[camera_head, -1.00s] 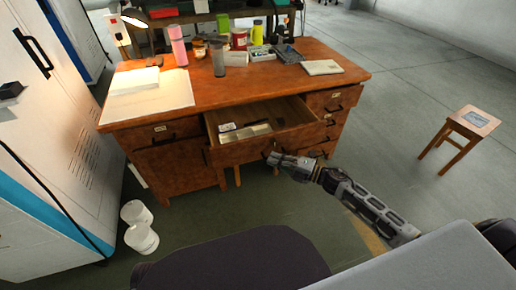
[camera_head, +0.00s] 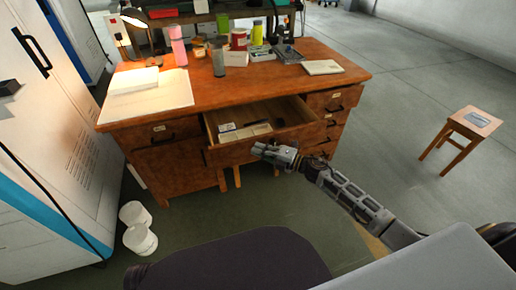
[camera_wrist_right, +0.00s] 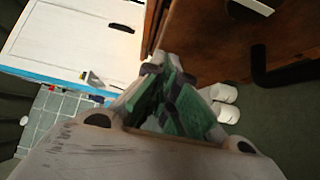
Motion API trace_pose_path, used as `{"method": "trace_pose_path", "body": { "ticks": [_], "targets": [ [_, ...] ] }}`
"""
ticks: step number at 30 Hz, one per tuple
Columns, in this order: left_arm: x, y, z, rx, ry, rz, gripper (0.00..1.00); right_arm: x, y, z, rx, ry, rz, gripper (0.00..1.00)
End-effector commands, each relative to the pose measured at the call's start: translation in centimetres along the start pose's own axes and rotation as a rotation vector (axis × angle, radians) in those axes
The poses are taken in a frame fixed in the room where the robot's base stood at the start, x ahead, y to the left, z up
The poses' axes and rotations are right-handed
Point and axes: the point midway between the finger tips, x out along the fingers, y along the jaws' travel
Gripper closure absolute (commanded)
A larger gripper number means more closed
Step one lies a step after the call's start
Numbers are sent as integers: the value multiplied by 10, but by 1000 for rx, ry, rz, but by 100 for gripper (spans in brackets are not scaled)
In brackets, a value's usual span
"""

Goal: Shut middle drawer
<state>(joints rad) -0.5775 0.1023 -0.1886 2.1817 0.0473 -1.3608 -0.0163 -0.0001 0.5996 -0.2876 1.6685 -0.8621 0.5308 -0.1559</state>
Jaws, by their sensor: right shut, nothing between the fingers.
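The wooden desk (camera_head: 150,122) has its middle drawer (camera_head: 228,156) pulled out, with small boxes and a dark item inside. My right gripper (camera_head: 258,150) is shut and empty at the right part of the drawer's front face. Whether it touches the face, I cannot tell. In the right wrist view, the green-padded fingers (camera_wrist_right: 168,75) are together, close to a brown wooden front (camera_wrist_right: 205,45) with a black handle (camera_wrist_right: 285,72). The middle drawer's own handle is hidden by my gripper in the head view. My left gripper is not in view.
Cups, jars and papers stand on the desktop. A white cabinet (camera_head: 45,150) is at the left, with two white rolls (camera_head: 140,238) on the floor near it. A stool (camera_head: 460,135) stands at the right. The floor between desk and stool is clear.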

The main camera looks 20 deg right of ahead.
Motion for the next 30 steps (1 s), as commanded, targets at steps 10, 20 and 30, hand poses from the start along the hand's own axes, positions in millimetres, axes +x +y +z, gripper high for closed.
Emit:
{"method": "trace_pose_path", "body": {
  "ticks": [10, 20, 30],
  "targets": [
    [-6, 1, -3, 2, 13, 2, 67, 10, 0, 10, -1, 1, 0, 100],
    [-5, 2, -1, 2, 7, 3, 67, 11, 0, 10, 0, 1, 0, 100],
    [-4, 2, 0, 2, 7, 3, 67, 15, 1, 15, -1, 1, 1, 100]
  ]
}}
